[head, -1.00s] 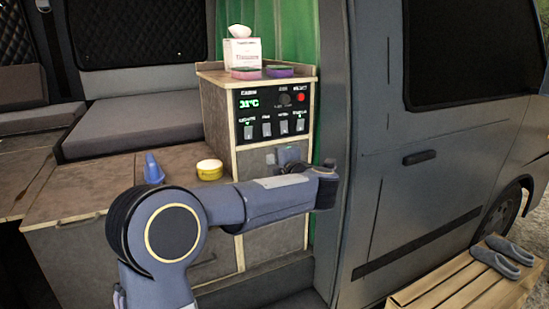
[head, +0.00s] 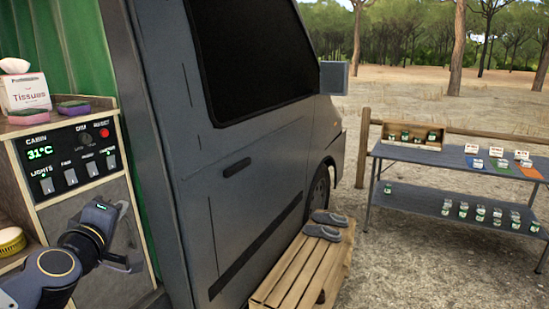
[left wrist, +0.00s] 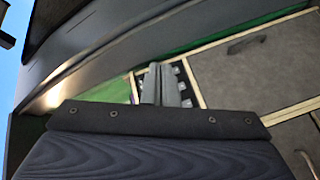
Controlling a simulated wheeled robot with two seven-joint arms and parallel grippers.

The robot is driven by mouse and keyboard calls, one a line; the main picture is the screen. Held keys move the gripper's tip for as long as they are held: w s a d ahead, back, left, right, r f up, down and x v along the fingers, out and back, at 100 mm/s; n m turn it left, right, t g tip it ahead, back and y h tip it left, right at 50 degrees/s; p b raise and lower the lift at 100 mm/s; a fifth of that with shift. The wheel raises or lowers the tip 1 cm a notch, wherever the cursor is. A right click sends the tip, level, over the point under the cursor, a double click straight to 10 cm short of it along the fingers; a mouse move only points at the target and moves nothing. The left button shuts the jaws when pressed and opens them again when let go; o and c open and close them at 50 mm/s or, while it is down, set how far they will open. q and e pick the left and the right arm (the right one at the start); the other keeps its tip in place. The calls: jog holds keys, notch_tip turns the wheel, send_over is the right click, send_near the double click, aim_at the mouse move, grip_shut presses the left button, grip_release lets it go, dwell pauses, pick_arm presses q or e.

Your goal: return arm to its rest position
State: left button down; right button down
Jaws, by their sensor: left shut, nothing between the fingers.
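My left arm comes in at the lower left of the head view, bent in front of the control cabinet beside the van's door opening. The cabinet's switch panel (head: 72,158) shows 31°C and a row of switches. My right arm and gripper are not in view.
The grey van door (head: 235,200) stands right of the arm. A wooden slatted step (head: 300,265) carries grey slippers (head: 325,225). A two-tier table (head: 460,165) with small jars stands outside at the right. Tissues (head: 25,92) and sponges (head: 73,108) sit on the cabinet.

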pick_arm(q)
jog(key=s+d+f+m+g+h+p, duration=0.1)
jog(key=s+d+f+m+g, duration=0.3)
jog(key=s+f, duration=0.5)
jog(key=s+d+f+m+g+h+p, duration=0.1)
jog(key=s+d+f+m+g+h, duration=0.3)
jog(key=s, duration=1.3)
notch_tip(320, 180, down, 7)
jog(key=d+m+g, duration=0.1)
jog(key=m+g, duration=0.2)
jog(key=m, duration=0.1)
jog(key=shift+d+r, duration=0.2)
jog(key=shift+s, duration=0.1)
